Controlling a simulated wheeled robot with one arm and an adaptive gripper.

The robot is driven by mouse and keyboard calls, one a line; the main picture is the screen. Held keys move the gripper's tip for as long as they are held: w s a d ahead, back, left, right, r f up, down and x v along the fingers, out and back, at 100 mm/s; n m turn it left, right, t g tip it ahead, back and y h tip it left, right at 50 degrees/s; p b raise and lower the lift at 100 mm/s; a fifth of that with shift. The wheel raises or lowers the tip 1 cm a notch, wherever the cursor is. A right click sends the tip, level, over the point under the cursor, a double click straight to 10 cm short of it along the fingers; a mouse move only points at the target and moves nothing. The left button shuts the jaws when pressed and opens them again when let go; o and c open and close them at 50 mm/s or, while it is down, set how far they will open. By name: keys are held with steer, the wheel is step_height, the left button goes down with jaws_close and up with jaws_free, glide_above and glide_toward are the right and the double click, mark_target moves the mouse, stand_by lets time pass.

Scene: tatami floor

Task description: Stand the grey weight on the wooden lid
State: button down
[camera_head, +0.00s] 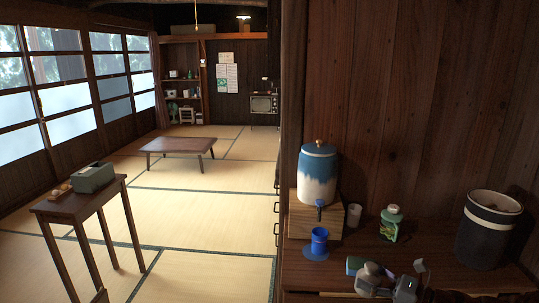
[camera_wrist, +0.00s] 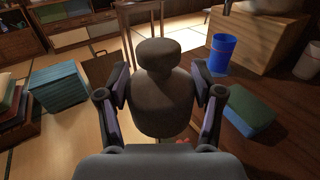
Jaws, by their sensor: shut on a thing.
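The grey weight (camera_wrist: 163,98) has a rounded body and a knob on top. In the wrist view it is upright between the two fingers of my gripper (camera_wrist: 166,86), which is shut on it. Its lower end is partly hidden by my gripper's body. In the head view my gripper shows at the bottom edge, low over the front of the counter, and the weight is hard to separate from it. The wooden lid (camera_head: 496,201) appears to be the brownish top of the dark pot with a pale band at the counter's right; nothing stands on it.
On the counter stand a blue-and-white dispenser (camera_head: 318,170) on a wooden box (camera_head: 298,212), a blue cup (camera_head: 319,240), a white cup (camera_head: 353,215) and a green-labelled bottle (camera_head: 391,222). A blue-green sponge (camera_wrist: 249,108) lies near my gripper. A wooden wall backs the counter.

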steer(key=p+x, duration=0.3)
steer(key=x, duration=0.7)
steer(key=shift+s+a+r, duration=0.15)
steer(key=shift+r, duration=0.25)
steer(key=shift+s, duration=0.1)
